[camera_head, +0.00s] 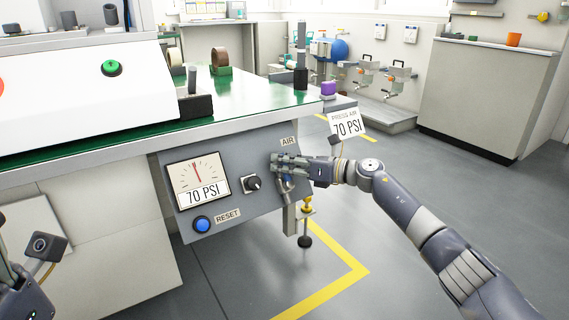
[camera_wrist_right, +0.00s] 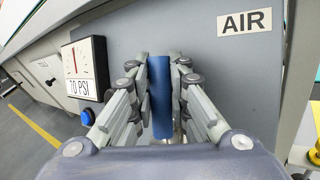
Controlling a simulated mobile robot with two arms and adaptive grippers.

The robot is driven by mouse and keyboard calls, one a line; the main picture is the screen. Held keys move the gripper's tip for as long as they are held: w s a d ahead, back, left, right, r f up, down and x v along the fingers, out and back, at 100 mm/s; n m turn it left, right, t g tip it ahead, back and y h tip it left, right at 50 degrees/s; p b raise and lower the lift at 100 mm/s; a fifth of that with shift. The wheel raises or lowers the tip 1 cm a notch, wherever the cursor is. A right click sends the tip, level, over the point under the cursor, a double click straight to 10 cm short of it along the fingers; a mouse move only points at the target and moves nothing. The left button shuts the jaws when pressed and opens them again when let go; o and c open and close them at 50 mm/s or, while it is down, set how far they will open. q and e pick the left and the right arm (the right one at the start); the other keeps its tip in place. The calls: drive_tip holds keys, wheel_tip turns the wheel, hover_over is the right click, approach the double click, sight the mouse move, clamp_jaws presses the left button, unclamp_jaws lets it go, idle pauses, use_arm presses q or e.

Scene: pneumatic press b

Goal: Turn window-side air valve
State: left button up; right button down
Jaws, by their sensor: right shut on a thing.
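The air valve shows in the right wrist view as an upright blue handle (camera_wrist_right: 160,98) on the grey panel, below and left of the AIR label (camera_wrist_right: 245,21). My right gripper (camera_wrist_right: 162,105) is shut on this handle, with a finger on each side of it. In the head view my right gripper (camera_head: 277,162) reaches in from the right to the panel, just under the AIR label (camera_head: 288,141), and hides most of the valve. Part of my left gripper (camera_head: 20,292) shows at the lower left edge; its fingertips cannot be made out.
The panel holds a 70 PSI gauge (camera_head: 197,180), a black knob (camera_head: 252,183) and a blue RESET button (camera_head: 202,224). A PRESS AIR 70 PSI sign (camera_head: 347,123) stands beyond the bench corner.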

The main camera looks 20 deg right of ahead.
idle(0.3)
drive_tip(key=c, duration=1.5)
unclamp_jaws()
drive_tip(key=v, duration=1.2)
drive_tip(key=shift+w, duration=0.1)
